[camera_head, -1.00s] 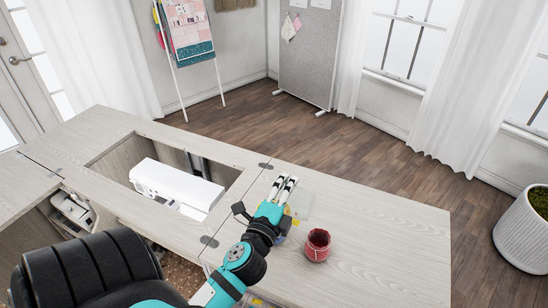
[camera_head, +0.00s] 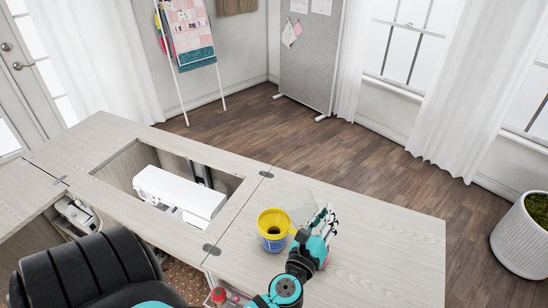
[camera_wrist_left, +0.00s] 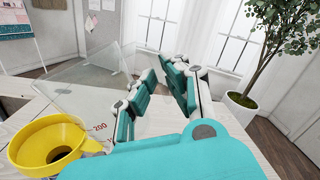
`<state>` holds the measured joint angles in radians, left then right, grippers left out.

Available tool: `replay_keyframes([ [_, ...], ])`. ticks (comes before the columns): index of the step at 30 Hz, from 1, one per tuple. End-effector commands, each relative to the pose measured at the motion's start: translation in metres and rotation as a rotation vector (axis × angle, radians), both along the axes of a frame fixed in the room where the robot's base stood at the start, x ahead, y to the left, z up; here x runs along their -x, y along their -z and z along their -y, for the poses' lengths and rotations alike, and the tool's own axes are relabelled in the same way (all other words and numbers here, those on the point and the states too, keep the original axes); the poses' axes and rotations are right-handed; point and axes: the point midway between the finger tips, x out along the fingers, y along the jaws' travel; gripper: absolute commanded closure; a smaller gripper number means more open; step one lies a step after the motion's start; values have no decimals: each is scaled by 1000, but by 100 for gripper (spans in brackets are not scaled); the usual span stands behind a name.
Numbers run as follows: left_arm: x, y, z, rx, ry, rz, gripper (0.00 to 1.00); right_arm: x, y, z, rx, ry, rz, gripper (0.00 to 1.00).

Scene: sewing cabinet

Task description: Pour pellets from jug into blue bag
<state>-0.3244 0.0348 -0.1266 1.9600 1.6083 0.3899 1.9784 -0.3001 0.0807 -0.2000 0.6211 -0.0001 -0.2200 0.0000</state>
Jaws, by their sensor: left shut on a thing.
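The clear jug (camera_head: 305,202) shows as a faint see-through shape beside my left gripper (camera_head: 326,222). The left wrist view shows its clear wall (camera_wrist_left: 85,75) and a red "200" mark, with my left fingers (camera_wrist_left: 158,95) at its side. My left gripper is shut on the jug. The blue bag (camera_head: 272,244) stands on the table left of the gripper, with a yellow funnel (camera_head: 274,220) in its top. The funnel (camera_wrist_left: 45,142) is at lower left in the wrist view. I cannot make out pellets. My right gripper is not in view.
A red bag (camera_head: 324,260) is mostly hidden behind my left arm. The table (camera_head: 390,250) is clear to the right. A white sewing machine (camera_head: 180,190) sits in the cabinet opening to the left. A black chair (camera_head: 85,265) stands in front.

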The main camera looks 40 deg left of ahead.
Motion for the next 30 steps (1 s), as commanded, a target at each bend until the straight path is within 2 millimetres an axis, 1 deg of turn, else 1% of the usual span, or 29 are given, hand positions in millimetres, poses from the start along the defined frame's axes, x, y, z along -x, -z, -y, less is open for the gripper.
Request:
replay_keyframes([
  [1,-3,2,6,-41,0,-14,100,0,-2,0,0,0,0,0],
  [6,-9,17,24,-212,2,-72,100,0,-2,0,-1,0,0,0],
  [10,-13,27,34,-329,4,-111,100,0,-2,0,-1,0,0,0],
  [15,-16,39,42,-438,6,-148,100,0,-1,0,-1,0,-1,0],
  [21,-17,45,45,-496,6,-168,100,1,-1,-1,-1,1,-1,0],
  [30,-17,45,45,-502,6,-169,100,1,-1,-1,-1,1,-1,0],
])
